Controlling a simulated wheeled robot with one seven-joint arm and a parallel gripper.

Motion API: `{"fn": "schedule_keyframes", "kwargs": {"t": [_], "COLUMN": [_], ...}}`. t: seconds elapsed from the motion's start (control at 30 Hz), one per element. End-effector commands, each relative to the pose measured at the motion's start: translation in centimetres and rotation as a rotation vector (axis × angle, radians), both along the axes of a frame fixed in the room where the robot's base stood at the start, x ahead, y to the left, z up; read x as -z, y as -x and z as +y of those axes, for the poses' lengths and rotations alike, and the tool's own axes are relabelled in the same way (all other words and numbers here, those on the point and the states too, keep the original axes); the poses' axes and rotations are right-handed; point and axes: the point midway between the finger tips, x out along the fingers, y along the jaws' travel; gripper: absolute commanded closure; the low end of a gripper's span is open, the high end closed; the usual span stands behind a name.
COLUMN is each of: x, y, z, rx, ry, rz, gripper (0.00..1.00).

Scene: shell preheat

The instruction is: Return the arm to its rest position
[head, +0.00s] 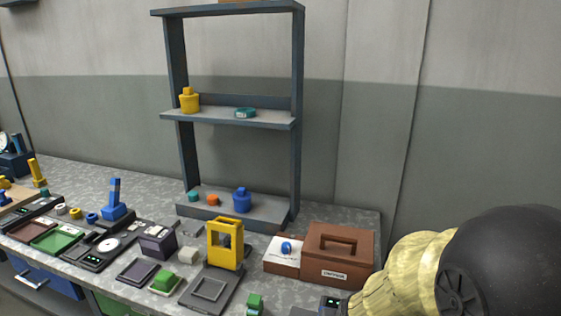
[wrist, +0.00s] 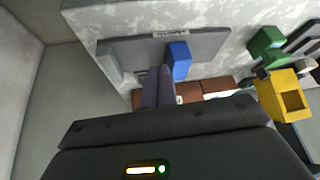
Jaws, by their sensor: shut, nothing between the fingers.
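My arm (head: 430,265) fills the lower right of the head view, with a pale yellow sleeve and a large black rounded part. The head view does not show my fingertips. In the wrist view my gripper (wrist: 158,72) is shut and empty, its dark fingers together over a grey plate (wrist: 212,44). A blue block (wrist: 179,60) on that plate appears just right of the fingertips. I cannot tell whether the fingers are clear of the plate.
A brown lidded box (head: 337,257) stands on the bench left of my arm. A yellow frame (head: 225,243) and a grey shelf (head: 297,130) stand farther left. In the wrist view a yellow piece (wrist: 283,96) and a green piece (wrist: 265,46) are at the right.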

Motion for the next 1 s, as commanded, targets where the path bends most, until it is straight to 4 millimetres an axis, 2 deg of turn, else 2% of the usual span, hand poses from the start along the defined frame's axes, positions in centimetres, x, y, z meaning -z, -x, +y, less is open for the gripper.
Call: {"fn": "schedule_keyframes", "kwargs": {"t": [0.4,0.77,1.0], "x": [-0.2,-5.8,-11.2], "y": [6.6,6.5,6.5], "z": [-2.4,-2.3,-2.3], "rx": [-0.083,-0.086,-0.085], "ry": [0.053,0.051,0.051], "rz": [0.279,0.278,0.277], "gripper": [1.00,1.00,1.00]}}
